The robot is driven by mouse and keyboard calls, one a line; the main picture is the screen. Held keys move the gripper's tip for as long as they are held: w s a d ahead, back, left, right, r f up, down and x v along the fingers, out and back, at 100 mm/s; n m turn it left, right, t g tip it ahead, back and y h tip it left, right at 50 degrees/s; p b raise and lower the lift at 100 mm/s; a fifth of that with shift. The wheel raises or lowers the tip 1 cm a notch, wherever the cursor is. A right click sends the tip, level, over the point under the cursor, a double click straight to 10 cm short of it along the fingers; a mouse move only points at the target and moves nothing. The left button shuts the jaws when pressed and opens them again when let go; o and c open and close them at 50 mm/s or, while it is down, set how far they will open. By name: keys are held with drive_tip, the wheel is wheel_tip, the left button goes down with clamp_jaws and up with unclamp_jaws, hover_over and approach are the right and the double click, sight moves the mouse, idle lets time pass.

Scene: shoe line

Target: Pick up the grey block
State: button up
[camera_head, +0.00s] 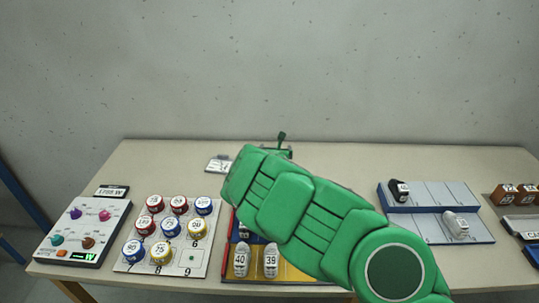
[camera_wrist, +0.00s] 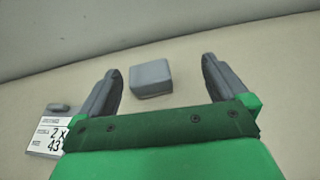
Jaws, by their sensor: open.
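The grey block (camera_wrist: 151,78) lies on the table in the wrist view, a small box with a lighter top. It sits between and a little beyond the two dark fingers of my gripper (camera_wrist: 161,82). The fingers are apart and nothing is held between them. In the head view my green arm covers the middle of the table. The gripper end (camera_head: 280,150) only partly shows behind it, near the back of the table, and I cannot make out the block there.
A label card (camera_wrist: 47,140) stands left of my gripper, also in the head view (camera_head: 219,164). Left are a knob panel (camera_head: 82,232) and a board of round tins (camera_head: 190,262). Shoes stand on a yellow tray (camera_head: 300,274) and a blue-grey rack (camera_head: 428,229).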

drive_tip(key=shift+n+g+y, duration=0.3)
drive_tip(key=shift+n+y, duration=0.1)
drive_tip(key=shift+n, duration=0.1)
drive_tip(key=a+f, duration=0.1)
drive_tip(key=s+a+f, duration=0.1)
drive_tip(key=f, duration=0.1)
drive_tip(key=shift+f, duration=0.2)
drive_tip(key=shift+a+f, duration=0.1)
drive_tip(key=shift+f, duration=0.1)
drive_tip(key=shift+x, duration=1.15)
drive_tip(key=shift+w, duration=0.1)
drive_tip(key=shift+w, duration=0.1)
drive_tip(key=shift+w+f, duration=0.1)
drive_tip(key=shift+w, duration=0.6)
drive_tip(key=shift+w+f, duration=0.3)
drive_tip(key=shift+w, duration=0.35)
drive_tip(key=shift+w+a+f, duration=0.1)
drive_tip(key=shift+w+a, duration=0.1)
drive_tip(key=shift+w, duration=0.3)
drive_tip(key=shift+w+f, duration=0.25)
drive_tip(key=shift+w, duration=0.25)
